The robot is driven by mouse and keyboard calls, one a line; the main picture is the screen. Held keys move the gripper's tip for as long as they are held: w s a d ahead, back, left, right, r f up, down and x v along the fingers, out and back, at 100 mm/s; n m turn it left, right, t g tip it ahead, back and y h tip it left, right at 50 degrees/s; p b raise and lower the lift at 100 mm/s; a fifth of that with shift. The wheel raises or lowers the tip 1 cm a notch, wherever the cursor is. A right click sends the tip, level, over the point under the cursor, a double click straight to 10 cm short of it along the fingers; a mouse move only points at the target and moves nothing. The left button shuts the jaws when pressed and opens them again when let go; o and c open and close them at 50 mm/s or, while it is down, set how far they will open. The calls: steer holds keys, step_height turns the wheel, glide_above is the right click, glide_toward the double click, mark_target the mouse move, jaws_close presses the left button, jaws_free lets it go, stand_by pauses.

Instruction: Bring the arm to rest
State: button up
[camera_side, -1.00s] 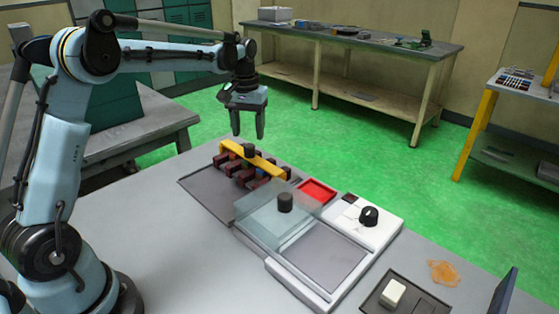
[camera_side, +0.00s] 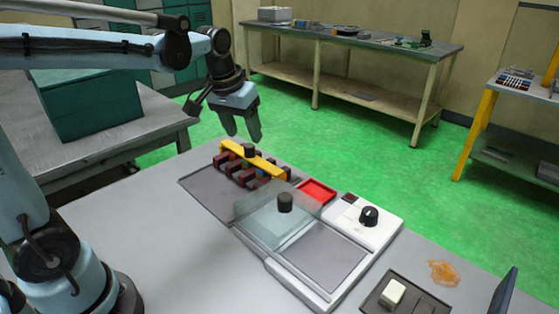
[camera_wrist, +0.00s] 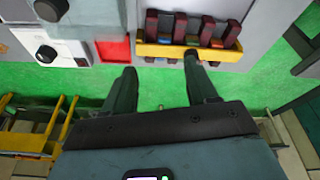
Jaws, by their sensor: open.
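My gripper (camera_side: 243,134) is open and empty. It hangs in the air above and behind the far edge of the grey work table (camera_side: 150,237), its fingers pointing down and slightly tilted. In the wrist view my gripper (camera_wrist: 158,82) shows two spread fingers with nothing between them. A yellow bar with a black knob (camera_side: 262,163) lies across several dark red blocks on a grey tray (camera_side: 207,194). The yellow bar (camera_wrist: 185,51) also shows in the wrist view, beyond the fingertips.
A clear cover with a black knob (camera_side: 285,202) sits on a white-framed unit (camera_side: 322,252). A red tray (camera_side: 316,191), a white dial box (camera_side: 372,222), a white block (camera_side: 393,292) and an orange patch (camera_side: 444,272) are on the table. Green floor lies behind.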

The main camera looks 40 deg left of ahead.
steer(key=s+d+f+m+t, duration=0.3)
steer(key=s+d, duration=0.3)
steer(key=s, duration=0.4)
steer(key=shift+s+f+t+h, duration=0.2)
steer(key=shift+f+t+h, duration=0.1)
steer(key=shift+f+t, duration=0.15)
stand_by(0.8)
